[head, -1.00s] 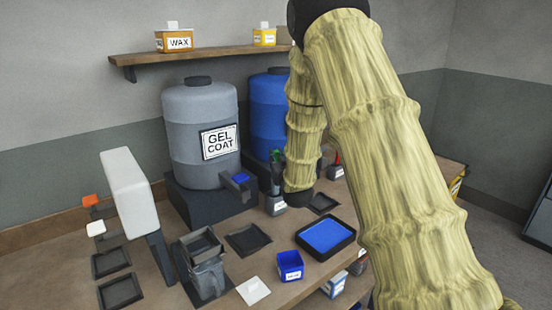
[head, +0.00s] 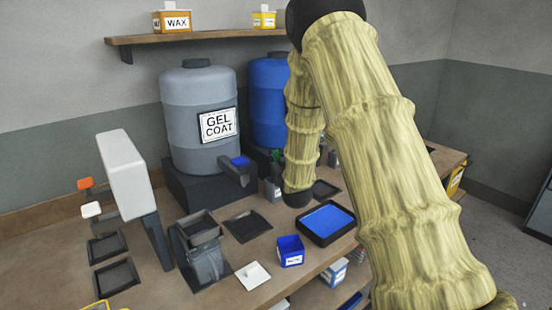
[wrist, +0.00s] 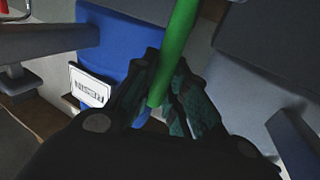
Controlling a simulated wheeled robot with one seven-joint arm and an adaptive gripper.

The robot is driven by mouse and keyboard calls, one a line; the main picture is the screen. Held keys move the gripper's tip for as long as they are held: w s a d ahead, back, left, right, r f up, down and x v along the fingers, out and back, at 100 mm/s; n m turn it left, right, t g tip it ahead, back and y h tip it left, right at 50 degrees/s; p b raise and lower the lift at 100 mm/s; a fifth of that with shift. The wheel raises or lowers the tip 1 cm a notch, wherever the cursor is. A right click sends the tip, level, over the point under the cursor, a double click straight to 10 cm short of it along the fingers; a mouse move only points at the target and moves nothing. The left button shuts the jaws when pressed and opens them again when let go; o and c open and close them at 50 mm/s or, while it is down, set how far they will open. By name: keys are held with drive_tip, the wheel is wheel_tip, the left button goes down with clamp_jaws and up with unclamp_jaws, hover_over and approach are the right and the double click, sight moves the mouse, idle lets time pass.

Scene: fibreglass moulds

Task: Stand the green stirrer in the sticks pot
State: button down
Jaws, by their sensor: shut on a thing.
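The green stirrer (wrist: 178,45) is gripped between the fingers of my gripper (wrist: 160,98) in the wrist view, its shaft running up and slightly right. In the head view a little green (head: 276,155) shows between the drums and my arm; my arm hides most of my gripper there. A small grey pot (head: 270,189) with a white label stands just below that, partly behind my arm. Another small grey pot (head: 333,158) shows right of my forearm. I cannot read either label, so I cannot tell which is the sticks pot.
The grey gel coat drum (head: 200,115) and the blue drum (head: 268,95) stand behind. On the bench (head: 205,295) are a blue-filled tray (head: 326,221), a blue tub (head: 290,251), a white tile (head: 252,275) and several dark moulds. A white upright block (head: 127,175) stands at left.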

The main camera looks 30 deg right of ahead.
drive_tip(key=shift+f, duration=0.3)
drive_tip(key=c, duration=1.4)
unclamp_jaws()
drive_tip(key=shift+o, duration=0.2)
drive_tip(key=shift+s, duration=0.1)
drive_tip(key=v, duration=1.2)
